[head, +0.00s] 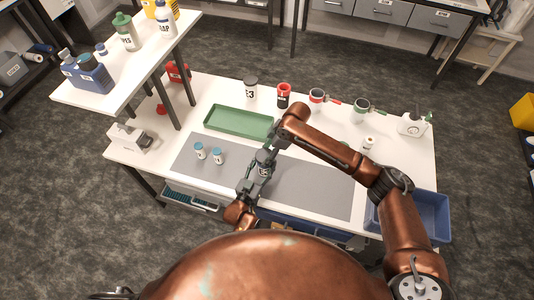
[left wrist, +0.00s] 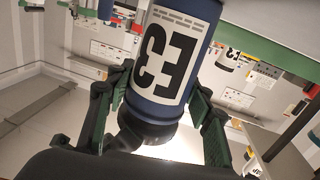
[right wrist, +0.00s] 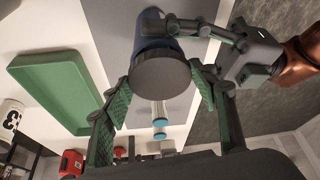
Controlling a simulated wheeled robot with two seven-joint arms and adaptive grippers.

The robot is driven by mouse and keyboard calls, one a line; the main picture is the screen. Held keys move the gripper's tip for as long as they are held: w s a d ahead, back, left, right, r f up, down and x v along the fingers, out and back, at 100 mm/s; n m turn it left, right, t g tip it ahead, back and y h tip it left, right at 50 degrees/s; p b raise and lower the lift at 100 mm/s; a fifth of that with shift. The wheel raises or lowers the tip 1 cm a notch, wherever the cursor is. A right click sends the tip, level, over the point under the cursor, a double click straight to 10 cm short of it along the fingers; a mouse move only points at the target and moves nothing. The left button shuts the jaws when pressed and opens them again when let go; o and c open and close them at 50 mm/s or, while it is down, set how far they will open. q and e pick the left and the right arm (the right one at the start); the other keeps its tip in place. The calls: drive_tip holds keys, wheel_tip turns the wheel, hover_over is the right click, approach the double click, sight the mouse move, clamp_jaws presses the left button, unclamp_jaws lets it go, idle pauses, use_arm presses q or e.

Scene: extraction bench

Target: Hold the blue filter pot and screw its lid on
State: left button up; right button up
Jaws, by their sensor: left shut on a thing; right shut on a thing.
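The blue filter pot (left wrist: 174,55) with its white E3 label stands between the green-padded fingers of my left gripper (left wrist: 155,112), which is shut on its body. In the head view the pot (head: 264,170) is above the grey mat, partly hidden by both grippers. The dark round lid (right wrist: 160,76) sits at the pot's end and looks lined up with it; I cannot tell how tightly it is seated. My right gripper (right wrist: 165,100) is shut on the lid, one finger on each side. The left gripper's dark links show beside the pot in the right wrist view.
Two blue-capped vials (head: 209,154) stand on the grey mat (head: 318,186) left of the pot. A green tray (head: 238,124) lies behind. A blue bin (head: 428,212) is right.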

drive_tip(key=shift+f, duration=0.6)
